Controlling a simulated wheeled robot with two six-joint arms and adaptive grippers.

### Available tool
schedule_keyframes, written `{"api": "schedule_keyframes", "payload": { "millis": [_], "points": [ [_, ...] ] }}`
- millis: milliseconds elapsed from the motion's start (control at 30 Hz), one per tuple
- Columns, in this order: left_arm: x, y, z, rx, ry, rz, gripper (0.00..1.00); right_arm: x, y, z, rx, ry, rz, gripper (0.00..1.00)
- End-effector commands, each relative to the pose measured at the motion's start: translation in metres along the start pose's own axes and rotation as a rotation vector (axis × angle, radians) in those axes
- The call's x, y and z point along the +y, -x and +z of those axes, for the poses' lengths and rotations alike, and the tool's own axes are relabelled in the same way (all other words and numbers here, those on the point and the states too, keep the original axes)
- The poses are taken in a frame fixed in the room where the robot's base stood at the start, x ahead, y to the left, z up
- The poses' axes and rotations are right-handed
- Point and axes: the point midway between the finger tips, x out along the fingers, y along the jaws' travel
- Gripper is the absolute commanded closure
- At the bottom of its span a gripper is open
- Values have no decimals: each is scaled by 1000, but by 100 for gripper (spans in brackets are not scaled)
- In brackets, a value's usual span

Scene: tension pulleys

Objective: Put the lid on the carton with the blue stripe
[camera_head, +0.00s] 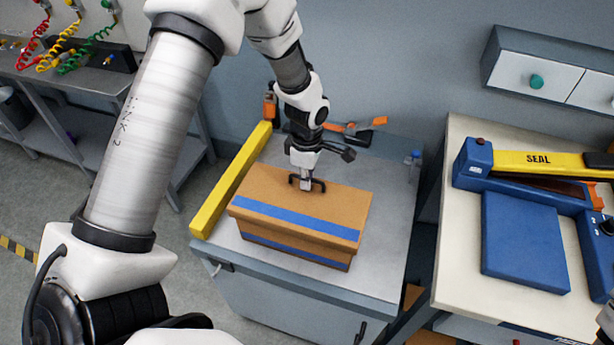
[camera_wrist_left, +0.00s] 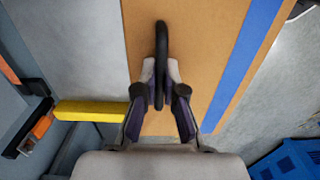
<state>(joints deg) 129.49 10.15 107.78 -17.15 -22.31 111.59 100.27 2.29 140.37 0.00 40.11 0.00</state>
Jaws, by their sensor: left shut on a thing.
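The cardboard lid (camera_head: 335,200) with a blue stripe lies over the top of the brown carton (camera_head: 337,261), which has a blue stripe on its side and stands on the grey cabinet top. The lid lines up with the carton; I cannot tell whether it is fully seated. My left gripper (camera_head: 306,184) is shut on the lid's black handle, pointing down from above. The wrist view shows the handle (camera_wrist_left: 161,45) between the fingers (camera_wrist_left: 160,88) and the lid (camera_wrist_left: 203,45) below. The carton's inside is hidden.
A yellow bar (camera_head: 232,180) lies along the cabinet top's (camera_head: 385,225) left edge. A blue sealing machine (camera_head: 523,243) stands on the right bench. Bare cabinet top lies right of the carton.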

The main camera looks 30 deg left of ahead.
Motion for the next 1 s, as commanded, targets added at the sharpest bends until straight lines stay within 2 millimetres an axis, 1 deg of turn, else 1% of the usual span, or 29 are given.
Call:
{"api": "schedule_keyframes", "payload": {
  "millis": [267,700,1000],
  "points": [
    [0,-1,0,0,0,0,100,0,-1,0,0,0,0,60],
    [0,-15,0,0,0,0,100,0,-8,0,0,0,0,60],
    [0,-15,0,0,0,1,100,0,-8,0,0,0,0,60]
  ]
}}
